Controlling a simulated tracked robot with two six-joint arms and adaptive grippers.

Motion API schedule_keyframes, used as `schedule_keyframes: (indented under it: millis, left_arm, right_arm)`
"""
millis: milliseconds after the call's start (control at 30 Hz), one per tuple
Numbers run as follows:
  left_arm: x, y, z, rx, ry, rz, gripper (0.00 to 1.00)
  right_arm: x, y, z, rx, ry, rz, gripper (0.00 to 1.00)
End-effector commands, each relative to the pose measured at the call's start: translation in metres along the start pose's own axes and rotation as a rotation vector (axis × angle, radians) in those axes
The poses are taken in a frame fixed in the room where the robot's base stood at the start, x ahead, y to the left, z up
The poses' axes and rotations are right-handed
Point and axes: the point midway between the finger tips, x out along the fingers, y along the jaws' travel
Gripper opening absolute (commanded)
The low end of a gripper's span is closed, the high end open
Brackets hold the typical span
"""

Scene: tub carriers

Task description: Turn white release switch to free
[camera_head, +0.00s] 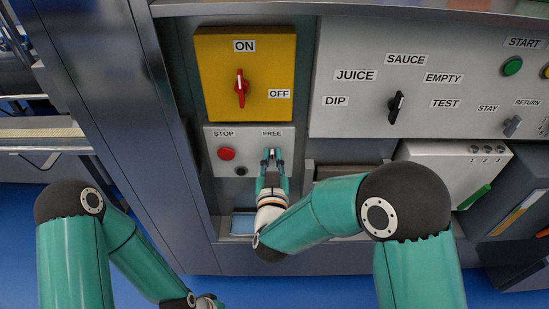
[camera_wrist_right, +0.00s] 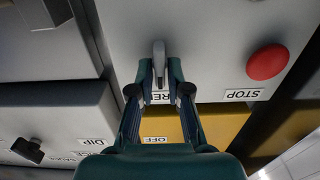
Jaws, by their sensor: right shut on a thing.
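My right gripper (camera_head: 271,156) is shut on the switch. In the head view the fingers largely hide the switch, so its exact angle is hard to tell there. My left arm is at the lower left, and its gripper fingers are out of the picture.
Above is a yellow box (camera_head: 215,75) with a red ON/OFF handle (camera_head: 241,88). A panel with a black selector (camera_head: 396,107) is to the right.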

Motion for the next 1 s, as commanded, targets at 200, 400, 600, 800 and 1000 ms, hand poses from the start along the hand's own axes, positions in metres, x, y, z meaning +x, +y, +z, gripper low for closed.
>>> schedule_keyframes:
  millis: [200,400,600,800,1000]
  left_arm:
    - [0.002,-0.001,0.0,0.001,0.0,0.0,0.0]
    - [0.006,-0.002,0.0,0.001,0.0,0.0,0.0]
    - [0.011,-0.004,0.0,0.001,0.0,0.0,0.0]
    - [0.014,-0.005,0.0,0.001,0.0,0.0,0.0]
    - [0.014,-0.005,0.0,0.0,0.0,0.0,0.0]
  right_arm:
    - [0.001,-0.001,0.001,-0.038,-0.001,0.008,0.0]
    - [0.001,-0.002,0.002,-0.137,-0.002,0.006,0.0]
    - [0.001,-0.005,0.002,-0.297,-0.002,0.004,0.0]
    - [0.001,-0.007,0.002,-0.486,-0.003,0.003,0.0]
    - [0.0,-0.009,0.003,-0.675,-0.004,0.002,0.0]
